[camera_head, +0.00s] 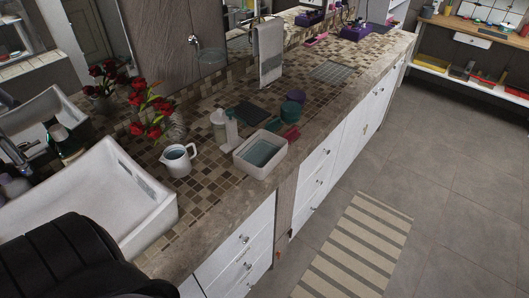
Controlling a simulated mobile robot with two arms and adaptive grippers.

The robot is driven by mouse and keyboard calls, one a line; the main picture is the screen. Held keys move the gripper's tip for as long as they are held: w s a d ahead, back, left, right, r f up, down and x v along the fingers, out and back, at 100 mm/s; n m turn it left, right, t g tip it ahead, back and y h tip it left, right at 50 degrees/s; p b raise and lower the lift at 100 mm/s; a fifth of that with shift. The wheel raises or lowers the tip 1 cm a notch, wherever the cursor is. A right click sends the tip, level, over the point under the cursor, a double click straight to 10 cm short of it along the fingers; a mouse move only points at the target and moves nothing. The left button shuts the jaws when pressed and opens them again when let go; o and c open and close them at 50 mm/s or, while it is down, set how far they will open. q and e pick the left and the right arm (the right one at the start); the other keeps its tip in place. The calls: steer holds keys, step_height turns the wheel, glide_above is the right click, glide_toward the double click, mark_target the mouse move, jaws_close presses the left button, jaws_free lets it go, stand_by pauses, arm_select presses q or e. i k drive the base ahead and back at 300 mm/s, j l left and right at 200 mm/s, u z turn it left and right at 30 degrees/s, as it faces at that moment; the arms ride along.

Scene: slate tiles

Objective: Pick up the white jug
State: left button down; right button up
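The white jug (177,164) stands upright on the mosaic-tiled counter (203,190), between the sink and a white basin. Its top is open with a grey-blue inside, and its handle shows at its upper right. Nothing is holding it. Neither my left nor my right gripper shows in the head view.
A white sink (110,190) is left of the jug. A rectangular white basin (262,153) and a pump bottle (229,132) stand to its right. Red flowers in a glass vase (173,128) are behind it. A striped mat (357,245) lies on the open floor.

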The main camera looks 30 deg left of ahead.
mark_target(182, 158)
steer(key=u, duration=1.8)
